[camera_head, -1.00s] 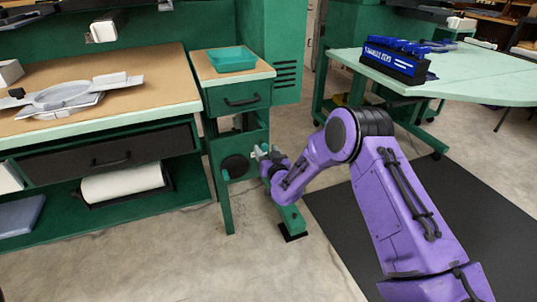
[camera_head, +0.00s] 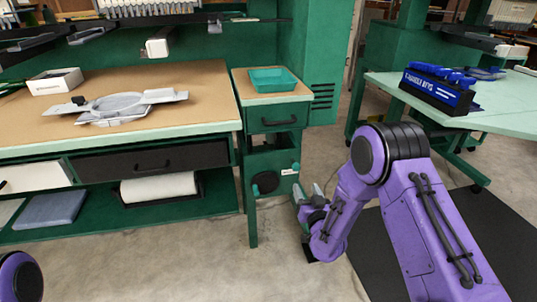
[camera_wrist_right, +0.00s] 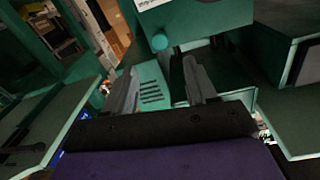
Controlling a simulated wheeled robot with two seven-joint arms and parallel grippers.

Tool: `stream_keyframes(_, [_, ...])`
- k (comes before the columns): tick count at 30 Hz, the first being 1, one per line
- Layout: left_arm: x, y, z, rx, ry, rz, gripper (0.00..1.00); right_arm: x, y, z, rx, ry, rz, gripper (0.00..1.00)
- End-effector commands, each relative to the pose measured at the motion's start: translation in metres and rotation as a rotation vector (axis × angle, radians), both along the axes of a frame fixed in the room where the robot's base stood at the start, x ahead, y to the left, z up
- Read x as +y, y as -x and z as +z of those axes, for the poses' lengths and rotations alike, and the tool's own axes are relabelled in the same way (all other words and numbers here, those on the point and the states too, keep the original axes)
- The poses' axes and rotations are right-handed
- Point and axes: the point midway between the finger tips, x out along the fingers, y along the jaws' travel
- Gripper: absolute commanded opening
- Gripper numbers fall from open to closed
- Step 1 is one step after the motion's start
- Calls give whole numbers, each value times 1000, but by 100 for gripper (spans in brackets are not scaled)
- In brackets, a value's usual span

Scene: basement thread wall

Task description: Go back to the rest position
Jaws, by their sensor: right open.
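My right arm is purple and comes in from the lower right of the head view, bent at the elbow. My right gripper (camera_head: 310,192) is at the arm's far end, in front of the green side cabinet, below the height of its top. In the right wrist view its two grey fingers (camera_wrist_right: 160,92) stand apart with nothing between them. Green cabinet surfaces lie beyond the fingers. Only a purple piece of my left arm shows at the lower left corner of the head view. My left gripper is out of view.
A workbench (camera_head: 215,95) stands at left with an embroidery hoop (camera_head: 120,105) and a white box (camera_head: 55,82). A teal tray (camera_head: 272,79) sits on the side cabinet (camera_head: 270,118). A table (camera_head: 500,117) at right bears a blue-and-black rack (camera_head: 437,92). Open floor (camera_head: 180,262) lies in front.

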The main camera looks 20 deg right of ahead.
Motion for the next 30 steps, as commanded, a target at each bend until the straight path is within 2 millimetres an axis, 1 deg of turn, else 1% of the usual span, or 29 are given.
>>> stream_keyframes(4, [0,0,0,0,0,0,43,1,0,-3,10,-28,4,57])
stream_keyframes(5, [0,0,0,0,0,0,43,1,3,-10,39,-52,-1,57])
stream_keyframes(7, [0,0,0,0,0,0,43,3,26,-40,158,-123,-30,57])
stream_keyframes(8, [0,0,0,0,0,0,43,6,40,-56,224,-154,-48,57])
stream_keyframes(9, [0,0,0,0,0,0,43,9,64,-81,319,-192,-72,57])
stream_keyframes(11, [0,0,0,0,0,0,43,16,105,-116,465,-239,-112,57])
stream_keyframes(12, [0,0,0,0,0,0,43,19,133,-136,552,-263,-139,57])
stream_keyframes(14, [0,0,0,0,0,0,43,23,172,-159,669,-288,-177,57])
stream_keyframes(15, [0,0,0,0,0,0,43,26,198,-171,742,-301,-203,57])
stream_keyframes(17, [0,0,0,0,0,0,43,29,233,-185,836,-310,-235,57])
stream_keyframes(18, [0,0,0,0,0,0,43,31,255,-192,893,-314,-254,57])
stream_keyframes(20, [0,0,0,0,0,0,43,33,287,-200,977,-313,-281,57])
stream_keyframes(21, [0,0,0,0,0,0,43,35,308,-205,1027,-307,-292,57])
stream_keyframes(23, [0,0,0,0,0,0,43,36,338,-210,1100,-294,-309,57])
stream_keyframes(24, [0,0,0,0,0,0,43,38,358,-213,1148,-281,-313,57])
stream_keyframes(25, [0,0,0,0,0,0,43,39,373,-218,1183,-271,-310,57])
stream_keyframes(26, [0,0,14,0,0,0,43,39,376,-205,1190,-269,-311,57])
stream_keyframes(27, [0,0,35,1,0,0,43,39,371,-183,1178,-272,-310,57])
stream_keyframes(29, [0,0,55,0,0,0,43,39,370,-164,1177,-273,-310,57])
stream_keyframes(30, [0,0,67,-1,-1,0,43,39,370,-152,1176,-273,-310,57])
